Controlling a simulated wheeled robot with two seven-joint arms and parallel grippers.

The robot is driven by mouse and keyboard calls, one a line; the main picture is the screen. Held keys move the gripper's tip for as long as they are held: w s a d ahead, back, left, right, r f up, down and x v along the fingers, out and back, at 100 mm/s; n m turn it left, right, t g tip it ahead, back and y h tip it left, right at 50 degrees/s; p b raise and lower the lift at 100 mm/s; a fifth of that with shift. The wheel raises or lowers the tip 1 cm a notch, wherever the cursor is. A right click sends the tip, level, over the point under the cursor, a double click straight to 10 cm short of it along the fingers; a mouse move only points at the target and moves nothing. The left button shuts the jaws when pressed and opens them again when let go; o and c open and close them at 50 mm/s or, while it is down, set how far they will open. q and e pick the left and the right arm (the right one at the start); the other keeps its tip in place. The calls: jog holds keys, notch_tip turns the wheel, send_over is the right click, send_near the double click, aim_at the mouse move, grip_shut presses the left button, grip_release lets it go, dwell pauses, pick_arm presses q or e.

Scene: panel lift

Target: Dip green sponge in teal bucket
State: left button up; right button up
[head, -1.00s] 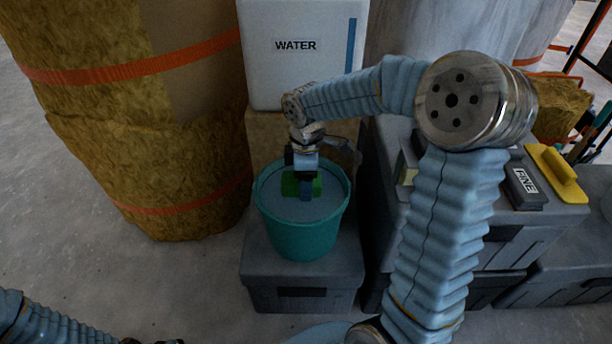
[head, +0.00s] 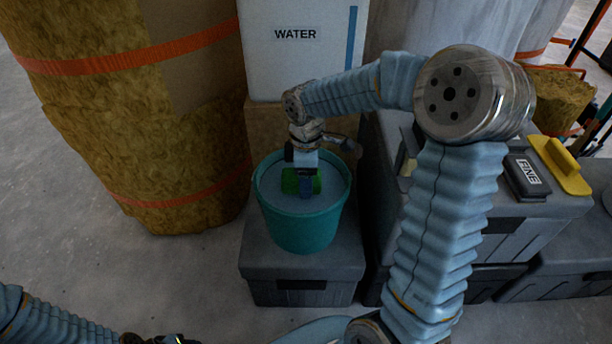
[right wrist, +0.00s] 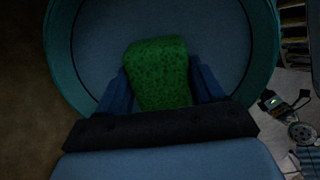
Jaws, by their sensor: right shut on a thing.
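The teal bucket (head: 302,229) stands on a grey case, with a pale blue, flat surface inside that looks like water. My right gripper (head: 305,192) points down into the bucket's mouth and is shut on the green sponge (head: 290,182). In the right wrist view the sponge (right wrist: 158,75) sits between the two blue fingers, over the pale blue surface inside the bucket rim (right wrist: 62,65). I cannot tell whether the sponge touches the water. My left gripper (head: 170,340) shows only in part at the bottom edge, and its fingers are not clear.
A white WATER container (head: 300,50) stands behind the bucket. Strapped insulation rolls (head: 150,150) stand to the left. Grey cases (head: 500,240) are stacked at the right, with a yellow-handled tool (head: 558,165) on top. Bare floor (head: 120,270) lies at the front left.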

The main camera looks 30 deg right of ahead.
notch_tip(320, 180, up, 9)
jog(key=p, duration=0.7)
pick_arm(q)
notch_tip(320, 180, up, 7)
jog(key=d, duration=0.2)
jog(key=shift+s, duration=0.45)
pick_arm(e)
jog(key=shift+f, duration=0.1)
pick_arm(q)
jog(key=shift+d, duration=0.1)
jog(key=shift+s, duration=0.1)
pick_arm(e)
jog(key=shift+s, duration=0.1)
